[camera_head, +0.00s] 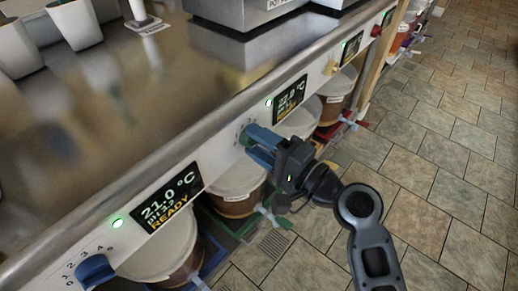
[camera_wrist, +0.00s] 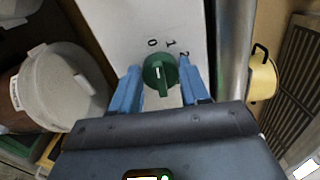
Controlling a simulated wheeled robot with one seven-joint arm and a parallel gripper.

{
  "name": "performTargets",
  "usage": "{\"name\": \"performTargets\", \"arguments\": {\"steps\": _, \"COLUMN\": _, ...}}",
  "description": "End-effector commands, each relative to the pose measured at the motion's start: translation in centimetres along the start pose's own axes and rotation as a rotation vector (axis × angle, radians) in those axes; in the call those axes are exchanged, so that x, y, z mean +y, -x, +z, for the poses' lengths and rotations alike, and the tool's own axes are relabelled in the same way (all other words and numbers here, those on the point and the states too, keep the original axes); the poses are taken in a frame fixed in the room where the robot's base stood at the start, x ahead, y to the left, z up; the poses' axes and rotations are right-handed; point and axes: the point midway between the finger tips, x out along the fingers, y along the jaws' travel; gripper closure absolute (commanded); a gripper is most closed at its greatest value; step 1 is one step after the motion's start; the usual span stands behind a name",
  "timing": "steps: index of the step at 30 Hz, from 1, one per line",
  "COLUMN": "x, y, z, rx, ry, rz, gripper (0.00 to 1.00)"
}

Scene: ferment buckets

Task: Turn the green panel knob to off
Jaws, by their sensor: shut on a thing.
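The green knob (camera_wrist: 160,73) sits on the white panel front (camera_wrist: 140,20), with the printed marks 0, 1 and 2 beside it. Its short white pointer line shows on its face; I cannot tell exactly which mark it points to. My gripper (camera_wrist: 161,82) has its blue fingers on either side of the knob, shut on it. In the head view, my gripper (camera_head: 256,144) reaches the panel from the right, and its fingers mostly hide the knob. A lit display reading 27.8 °C (camera_head: 290,97) is to the upper right of the knob.
A blue knob (camera_head: 95,271) and a 21.0 °C READY display (camera_head: 166,198) are at lower left. Yellow (camera_head: 332,67) and red (camera_head: 376,30) knobs are farther along. Lidded buckets (camera_head: 236,181) stand below the panel. White cups (camera_head: 76,24) stand on the counter. Tiled floor (camera_head: 440,150) is open at right.

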Motion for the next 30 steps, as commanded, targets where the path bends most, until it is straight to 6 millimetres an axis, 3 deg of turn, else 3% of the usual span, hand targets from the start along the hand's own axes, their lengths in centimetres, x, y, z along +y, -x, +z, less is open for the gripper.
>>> {"name": "performTargets", "arguments": {"steps": 9, "x": 0.25, "y": 0.02, "z": 0.0, "rx": 0.0, "ry": 0.096, "rz": 0.002, "gripper": 0.85}}
{"name": "performTargets", "arguments": {"steps": 23, "x": 0.18, "y": 0.01, "z": 0.04, "rx": -0.001, "ry": 0.108, "rz": 0.003, "gripper": 0.85}}
{"name": "performTargets", "arguments": {"steps": 24, "x": 0.19, "y": 0.01, "z": 0.04, "rx": -0.001, "ry": 0.108, "rz": 0.003, "gripper": 0.53}}
{"name": "performTargets", "arguments": {"steps": 30, "x": 0.13, "y": 0.0, "z": 0.03, "rx": -0.001, "ry": 0.108, "rz": 0.002, "gripper": 0.34}}
